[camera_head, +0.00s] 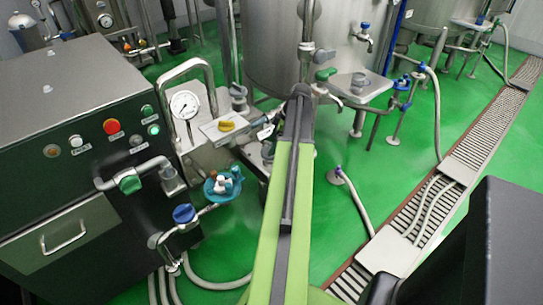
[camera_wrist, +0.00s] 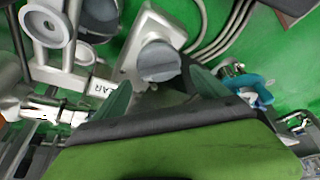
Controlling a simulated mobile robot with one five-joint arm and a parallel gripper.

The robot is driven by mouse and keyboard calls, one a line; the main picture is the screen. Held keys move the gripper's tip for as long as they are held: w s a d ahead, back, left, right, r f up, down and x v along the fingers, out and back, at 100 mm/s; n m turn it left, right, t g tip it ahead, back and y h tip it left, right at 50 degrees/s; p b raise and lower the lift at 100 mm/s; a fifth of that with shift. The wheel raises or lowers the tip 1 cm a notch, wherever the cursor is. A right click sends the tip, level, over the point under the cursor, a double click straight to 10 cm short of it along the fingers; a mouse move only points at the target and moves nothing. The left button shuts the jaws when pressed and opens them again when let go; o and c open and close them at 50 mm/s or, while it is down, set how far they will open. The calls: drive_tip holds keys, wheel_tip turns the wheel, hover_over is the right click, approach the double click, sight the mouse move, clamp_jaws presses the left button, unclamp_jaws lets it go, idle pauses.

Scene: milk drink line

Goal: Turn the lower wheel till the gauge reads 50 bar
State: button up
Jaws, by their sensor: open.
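The round white gauge (camera_head: 184,105) stands on a panel at the right end of the dark cabinet in the head view. Its needle is too small to read. My gripper (camera_wrist: 160,79) is open in the wrist view, its two green fingers spread. A grey ridged knob (camera_wrist: 158,61) on a pale housing (camera_wrist: 150,28) shows between and just beyond the fingertips; contact is not clear. I cannot tell whether this knob is the lower wheel. In the head view my arm hides what is behind it, and my fingers do not show.
A steel tank (camera_head: 270,50) stands behind. Green floor (camera_head: 345,228) is open to the right, before a drain grate (camera_head: 490,130).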

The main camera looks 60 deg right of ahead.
drive_tip(key=b+x, duration=0.1)
drive_tip(key=x, duration=0.1)
drive_tip(key=shift+w+a+f, duration=0.1)
drive_tip(key=shift+w+f, duration=0.05)
drive_tip(key=shift+f, duration=0.2)
drive_tip(key=shift+r, duration=0.1)
drive_tip(key=c, duration=1.4)
drive_tip(key=m, duration=0.2)
drive_tip(key=m+h, duration=0.1)
drive_tip(key=m, duration=0.1)
drive_tip(key=shift+a+t+h, duration=0.25)
drive_tip(key=shift+t+h, duration=0.05)
drive_tip(key=m+h, duration=0.1)
drive_tip(key=m, duration=0.3)
drive_tip(key=shift+h, duration=0.3)
drive_tip(key=shift+m, duration=0.5)
